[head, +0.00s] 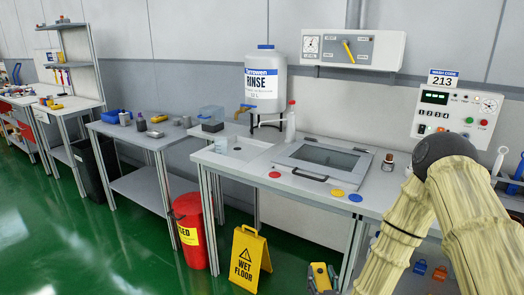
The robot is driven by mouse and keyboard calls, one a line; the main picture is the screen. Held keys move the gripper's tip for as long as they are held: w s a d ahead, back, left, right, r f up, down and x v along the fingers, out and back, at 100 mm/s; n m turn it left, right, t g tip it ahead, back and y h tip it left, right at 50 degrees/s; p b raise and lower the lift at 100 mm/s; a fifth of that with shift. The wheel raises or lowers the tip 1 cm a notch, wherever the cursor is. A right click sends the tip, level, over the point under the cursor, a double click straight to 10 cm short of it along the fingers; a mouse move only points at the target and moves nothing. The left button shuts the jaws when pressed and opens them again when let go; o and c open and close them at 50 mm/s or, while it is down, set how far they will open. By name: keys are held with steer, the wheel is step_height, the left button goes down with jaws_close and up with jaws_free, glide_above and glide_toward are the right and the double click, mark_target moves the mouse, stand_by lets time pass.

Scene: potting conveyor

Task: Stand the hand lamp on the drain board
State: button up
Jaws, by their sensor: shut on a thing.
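A yellow and dark grey thing, which looks like the hand lamp (319,275), shows at the bottom edge of the head view, left of my forearm. Its lower part is cut off by the frame. My gripper (331,278) seems to be shut on it; only small dark parts show, so the grip itself is hard to see. The lamp appears in front of and below the wash bench. The pale board at the bench's left end, which looks like the drain board (243,149), is mostly bare.
A lidded basin (322,160) with a front handle is right of the board. A white bottle (291,122) stands behind, and the rinse tank (265,80) hangs above. Red, yellow and blue discs mark the front edge. A wet-floor sign (249,258) and red bin (193,235) stand on the floor.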

mark_target(321, 280)
steer(key=r+p, duration=0.2)
steer(key=r, duration=0.1)
steer(key=s+r+p, duration=0.1)
steer(key=r+p, duration=0.1)
steer(key=r, duration=0.1)
steer(key=r+p, duration=0.3)
steer(key=shift+s, duration=0.25)
steer(key=shift+a, duration=0.15)
